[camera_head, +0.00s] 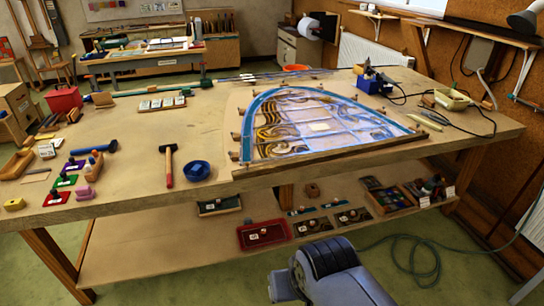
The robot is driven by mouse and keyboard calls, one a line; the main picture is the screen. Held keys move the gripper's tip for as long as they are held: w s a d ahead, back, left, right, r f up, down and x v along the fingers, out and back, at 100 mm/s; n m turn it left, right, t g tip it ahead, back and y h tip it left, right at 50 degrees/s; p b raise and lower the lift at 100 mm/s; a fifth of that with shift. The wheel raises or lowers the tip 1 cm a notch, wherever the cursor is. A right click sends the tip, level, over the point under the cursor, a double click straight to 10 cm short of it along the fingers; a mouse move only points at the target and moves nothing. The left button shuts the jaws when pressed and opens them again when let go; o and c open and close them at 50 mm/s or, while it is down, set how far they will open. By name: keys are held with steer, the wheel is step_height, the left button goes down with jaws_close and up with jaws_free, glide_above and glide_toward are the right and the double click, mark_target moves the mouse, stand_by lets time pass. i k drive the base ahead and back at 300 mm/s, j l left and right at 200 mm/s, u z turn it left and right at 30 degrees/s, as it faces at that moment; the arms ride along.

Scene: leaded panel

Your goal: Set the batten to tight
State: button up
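The leaded panel (318,127) lies on the big wooden workbench, an arched shape with a blue border and swirling pale, amber and blue pieces. A long wooden batten (335,155) runs along the panel's straight front side, near the bench's front edge. Small dark blocks or knobs sit along the batten and around the arch. How tightly the batten is set cannot be told at this size. Part of my blue-grey arm (330,272) shows at the bottom, in front of the bench and well below the batten. My gripper is not in view.
A hammer (168,165) and a blue bowl (196,171) lie left of the panel. A soldering stand (373,80) with cables is behind right. A lower shelf (165,250) holds trays, including a red one (263,235). A hose (415,255) loops on the floor at right.

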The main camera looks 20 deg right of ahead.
mark_target(265, 169)
steer(key=i+j+z, duration=0.1)
steer(key=i+j, duration=0.8)
steer(key=j, duration=0.2)
steer(key=l+z, duration=0.05)
